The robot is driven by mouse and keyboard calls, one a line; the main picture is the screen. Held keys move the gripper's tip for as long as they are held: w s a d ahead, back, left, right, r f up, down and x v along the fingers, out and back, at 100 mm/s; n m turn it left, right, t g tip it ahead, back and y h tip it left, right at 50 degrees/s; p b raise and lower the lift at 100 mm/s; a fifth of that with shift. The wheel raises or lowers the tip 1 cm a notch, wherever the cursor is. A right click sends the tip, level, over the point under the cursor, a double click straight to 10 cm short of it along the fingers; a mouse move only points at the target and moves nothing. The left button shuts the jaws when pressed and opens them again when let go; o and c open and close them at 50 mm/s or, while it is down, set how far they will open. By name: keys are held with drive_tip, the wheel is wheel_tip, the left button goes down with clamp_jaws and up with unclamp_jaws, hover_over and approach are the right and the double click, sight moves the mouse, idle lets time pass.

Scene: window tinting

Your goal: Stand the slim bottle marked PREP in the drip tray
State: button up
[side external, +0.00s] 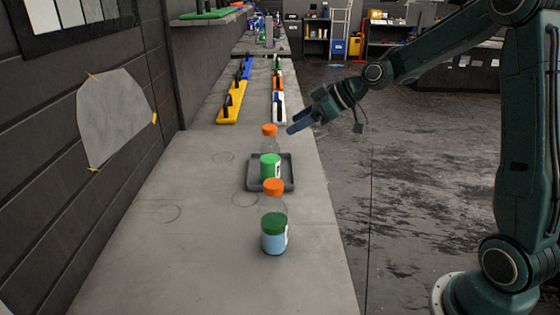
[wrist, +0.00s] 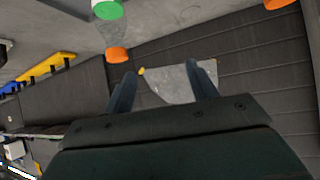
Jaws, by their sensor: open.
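A slim clear bottle with an orange cap and a green band (side external: 271,166) stands upright at the grey drip tray (side external: 290,181), apparently inside it. It also seems to show at the top of the wrist view (wrist: 109,10). A second bottle with an orange cap, green band and bluish lower part (side external: 274,241) stands upright on the bench in front of the tray. Both labels are too small to read, so I cannot tell which is marked PREP. My gripper (side external: 291,129) is open and empty, above the bench's right edge beside the first bottle's cap; its fingers show in the wrist view (wrist: 164,80).
Yellow (side external: 231,102) and other coloured tools lie farther back on the bench (side external: 130,260). A dark wall with a taped grey sheet (side external: 115,118) bounds the left side. The bench left of the tray is clear, with faint ring marks.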

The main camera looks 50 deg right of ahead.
drive_tip(key=s+a+r+m+g+h, duration=0.1)
drive_tip(key=s+a+r+h, duration=0.15)
drive_tip(key=s, duration=0.55)
drive_tip(key=s+a+r+m+g+h, duration=0.1)
drive_tip(key=s+a+r, duration=0.1)
drive_tip(key=s+a, duration=0.35)
drive_tip(key=s+d+f+m+g+h, duration=0.1)
drive_tip(key=s+m, duration=0.3)
drive_tip(key=s, duration=1.3)
drive_tip(key=shift+s+d+f+h, duration=0.2)
drive_tip(key=shift+s+d+h, duration=0.15)
drive_tip(key=shift+d+h, duration=0.1)
